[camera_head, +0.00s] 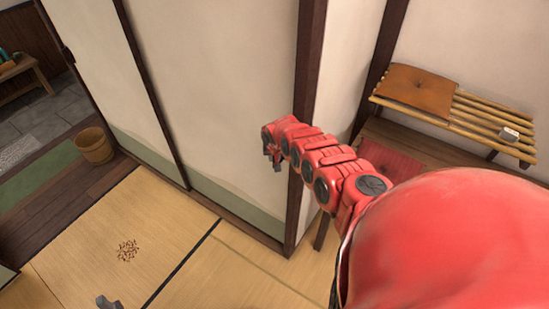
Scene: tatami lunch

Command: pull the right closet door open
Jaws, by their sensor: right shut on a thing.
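The right closet door (215,95) is a tall cream panel with a green lower band and dark wooden edges, in the middle of the head view. My right gripper (270,158) is at the door's face near its right edge, shut on the door. My red right arm reaches there from the lower right. The gripped spot is hidden by the gripper. A small grey piece (108,302) at the bottom edge may be the tip of my left gripper; its jaws cannot be made out.
Another cream panel (95,60) stands left of the door. A dark post (308,75) stands just right of it. A basket (94,146) stands at the left.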

